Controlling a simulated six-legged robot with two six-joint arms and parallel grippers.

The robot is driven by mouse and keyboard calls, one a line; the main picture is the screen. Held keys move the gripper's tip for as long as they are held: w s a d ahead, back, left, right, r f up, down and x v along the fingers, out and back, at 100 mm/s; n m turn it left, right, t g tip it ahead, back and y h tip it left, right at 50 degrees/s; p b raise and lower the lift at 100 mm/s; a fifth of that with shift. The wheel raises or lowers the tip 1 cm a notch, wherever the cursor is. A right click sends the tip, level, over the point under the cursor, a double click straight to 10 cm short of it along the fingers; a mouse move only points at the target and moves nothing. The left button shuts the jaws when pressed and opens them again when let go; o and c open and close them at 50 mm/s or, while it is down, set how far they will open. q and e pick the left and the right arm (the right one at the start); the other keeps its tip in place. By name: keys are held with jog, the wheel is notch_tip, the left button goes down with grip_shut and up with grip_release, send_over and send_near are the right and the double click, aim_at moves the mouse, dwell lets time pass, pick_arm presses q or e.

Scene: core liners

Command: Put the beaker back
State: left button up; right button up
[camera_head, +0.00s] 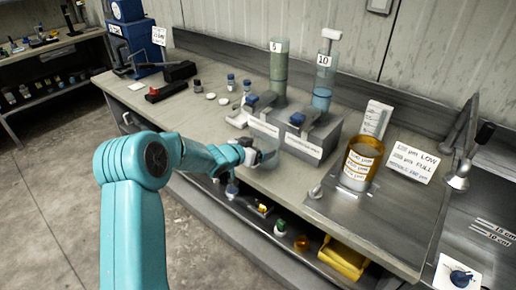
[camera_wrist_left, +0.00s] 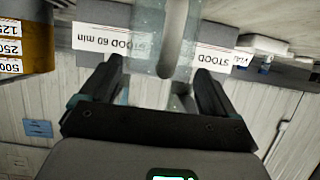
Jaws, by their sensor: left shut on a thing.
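My left gripper (camera_head: 250,154) is shut on a clear glass beaker (camera_head: 268,158) in front of the grey blocks, near the bench's front edge. In the left wrist view, the see-through beaker (camera_wrist_left: 150,58) shows between the two dark fingers of the gripper (camera_wrist_left: 158,80). Its far end runs out of the top of that view, and its contents cannot be told. Whether its base touches the bench is unclear in the head view. My right gripper is in neither view.
Grey blocks (camera_head: 318,133) with "STOOD" labels stand behind the beaker, holding two tall cylinders (camera_head: 322,78). An amber labelled jar (camera_head: 360,162) stands to the right on a dark plate (camera_head: 345,212). A lower shelf holds a yellow tray (camera_head: 343,258). The bench's left front is clear.

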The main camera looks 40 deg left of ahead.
pick_arm(q)
jog(key=shift+w+f, duration=0.1)
jog(key=shift+f, duration=0.05)
jog(key=o, duration=1.3)
jog(key=shift+w+a+f, duration=0.1)
jog(key=shift+f, duration=0.05)
jog(key=shift+r, duration=0.25)
jog(key=d+b+v, duration=0.1)
jog(key=v, duration=1)
jog(key=s+d+f+n+g+h, duration=0.1)
jog(key=s+d+f+g, duration=0.1)
jog(key=d+f, duration=0.55)
jog(key=s+d+f+n+g+h, duration=0.1)
jog(key=s+d+f+g, duration=0.2)
jog(key=d+f, duration=0.45)
jog(key=s+d+f+g, duration=0.2)
jog(key=s+d+f, duration=0.2)
jog(key=s, duration=0.3)
jog(key=s+d+f+g, duration=0.3)
jog(key=s+d+f, duration=0.2)
jog(key=s+f, duration=0.1)
jog(key=s+d+f+g+h, duration=0.1)
jog(key=s+d+f+g, duration=0.2)
jog(key=s, duration=0.4)
jog(key=shift+s+d+f+n, duration=0.2)
jog(key=shift+d+f, duration=0.15)
jog(key=shift+f, duration=0.2)
jog(key=shift+s+d+f+n, duration=0.2)
jog(key=shift+d+f, duration=0.2)
jog(key=shift+f, duration=0.2)
